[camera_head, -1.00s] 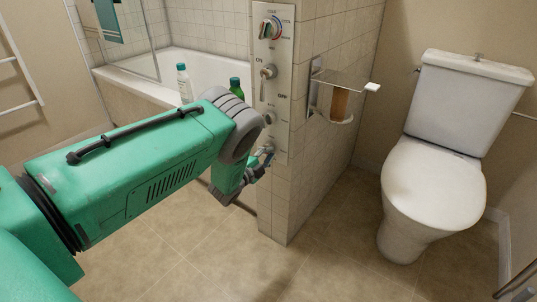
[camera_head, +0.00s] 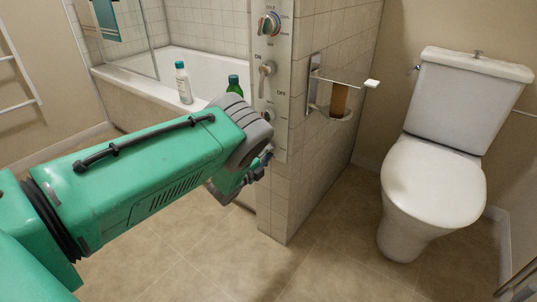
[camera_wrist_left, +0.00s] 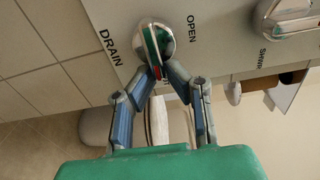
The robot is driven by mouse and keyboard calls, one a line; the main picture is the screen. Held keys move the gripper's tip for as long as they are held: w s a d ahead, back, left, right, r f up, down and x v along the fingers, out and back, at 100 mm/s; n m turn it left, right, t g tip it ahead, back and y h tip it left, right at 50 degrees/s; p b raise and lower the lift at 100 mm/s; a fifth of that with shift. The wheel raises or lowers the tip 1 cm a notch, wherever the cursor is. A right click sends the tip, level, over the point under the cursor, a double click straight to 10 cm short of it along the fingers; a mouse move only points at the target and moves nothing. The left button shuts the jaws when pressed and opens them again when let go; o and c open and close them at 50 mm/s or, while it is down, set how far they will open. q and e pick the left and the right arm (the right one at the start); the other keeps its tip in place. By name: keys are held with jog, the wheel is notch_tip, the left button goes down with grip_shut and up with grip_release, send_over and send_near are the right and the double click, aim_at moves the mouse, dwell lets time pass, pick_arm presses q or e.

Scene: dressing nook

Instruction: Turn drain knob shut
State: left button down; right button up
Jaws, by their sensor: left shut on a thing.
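The drain knob (camera_wrist_left: 155,42) is a shiny rounded metal knob on the grey panel in the left wrist view, beside the printed words DRAIN and OPEN. My left gripper (camera_wrist_left: 158,72) is shut on its near edge, with a finger on each side and a bit of red between the tips. In the head view my left gripper (camera_head: 264,162) is at the lower end of the control panel (camera_head: 284,75), partly covered by my green arm. The drain knob is hidden there. My right gripper is not in view.
Above on the panel are a coloured dial (camera_head: 269,24), a lever (camera_head: 265,75) and another knob (camera_head: 268,115). A toilet (camera_head: 435,180) stands right, a bathtub (camera_head: 150,92) with bottles behind. The middle floor is clear.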

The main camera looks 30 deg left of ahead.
pick_arm(q)
jog(key=shift+s+f, duration=0.2)
jog(key=shift+f, duration=0.2)
jog(key=c, duration=1.6)
grip_release()
jog(key=shift+w+a+r, duration=0.1)
jog(key=s, duration=1.2)
jog(key=shift+a, duration=0.45)
